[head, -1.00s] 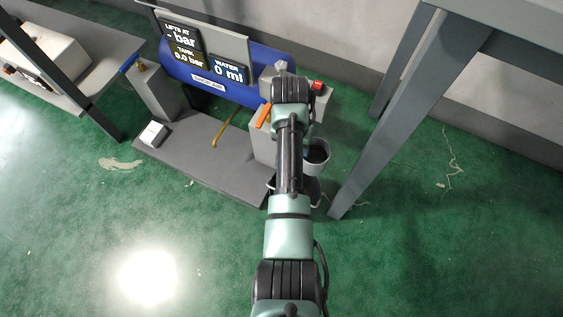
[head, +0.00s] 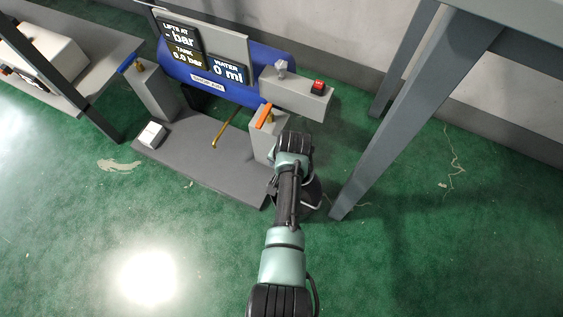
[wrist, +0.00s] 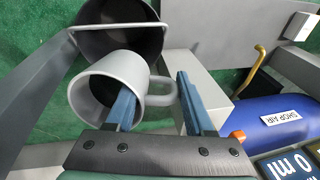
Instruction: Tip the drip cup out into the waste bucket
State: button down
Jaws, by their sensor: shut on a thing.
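The drip cup (wrist: 137,70) is a light grey mug with a loop handle, close below my gripper in the wrist view. My gripper (wrist: 154,82) has its two blue fingers on either side of the handle and is shut on the cup. The cup looks tilted, its mouth toward the lower left of the wrist view; I see no contents in it. The waste bucket (wrist: 118,42), dark inside with a wire handle, lies just beyond the cup, partly covered by it. In the head view my arm hides the cup and much of the bucket (head: 314,190).
A blue air tank (head: 225,73) with display panels stands on a grey base plate (head: 200,158), with an orange-handled valve post (head: 267,140) beside my arm. A grey table leg (head: 385,120) rises close right of the bucket. Green floor is clear in front.

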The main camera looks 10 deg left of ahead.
jog(key=t+y+b, duration=0.3)
jog(key=t+b, duration=0.1)
jog(key=b, duration=0.1)
jog(key=t+y+b, duration=0.1)
jog(key=b, duration=0.2)
jog(key=t+b, duration=0.1)
jog(key=b, duration=0.2)
jog(key=shift+w+a+y, duration=0.15)
jog(key=shift+w+y, duration=0.1)
jog(key=shift+y, duration=0.15)
jog(key=t+y+b, duration=0.1)
jog(key=t+b, duration=0.1)
jog(key=b, duration=0.5)
jog(key=shift+w+a+y, duration=0.1)
jog(key=shift+w+y, duration=0.05)
jog(key=shift+y, duration=0.15)
jog(key=b, duration=0.2)
jog(key=t+y+b, duration=0.1)
jog(key=b, duration=0.1)
jog(key=t+b, duration=0.1)
jog(key=b, duration=0.2)
jog(key=shift+s+d+f, duration=0.2)
jog(key=shift+s+f, duration=0.05)
jog(key=shift+s+d+t+y+b, duration=0.15)
jog(key=shift+s+t+y+b, duration=0.1)
jog(key=shift+t+y+b, duration=0.45)
jog(key=shift+s+d+t+y+b, duration=0.25)
jog(key=shift+t+y, duration=0.25)
jog(key=shift+t, duration=0.4)
dwell(2.5)
